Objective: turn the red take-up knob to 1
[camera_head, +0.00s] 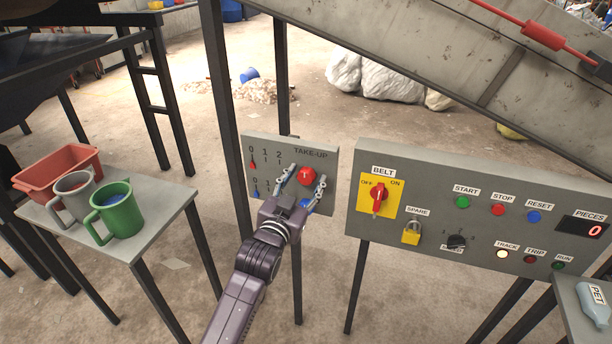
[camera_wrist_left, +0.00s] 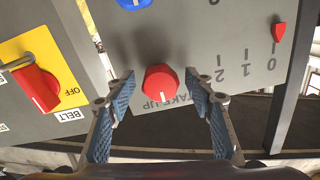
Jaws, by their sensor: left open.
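The grey take-up panel (camera_head: 262,150) stands upright in the middle of the head view. Its red knob (camera_head: 306,176) also shows in the left wrist view (camera_wrist_left: 160,82), where the picture is upside down. The white line on the knob points toward the TAKE-UP label. The red pointer (camera_head: 253,165) is at 0 on its scale; it also shows in the left wrist view (camera_wrist_left: 279,33). My left gripper (camera_head: 304,181) is open, its fingers on either side of the red knob with gaps visible. My right gripper is out of view.
A blue knob (camera_wrist_left: 134,3) is below the red one, partly hidden by a finger in the head view. The belt panel (camera_head: 400,240) with a red switch (camera_head: 378,198) is close to the right. A table (camera_head: 150,225) with mugs and a red bin stands left.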

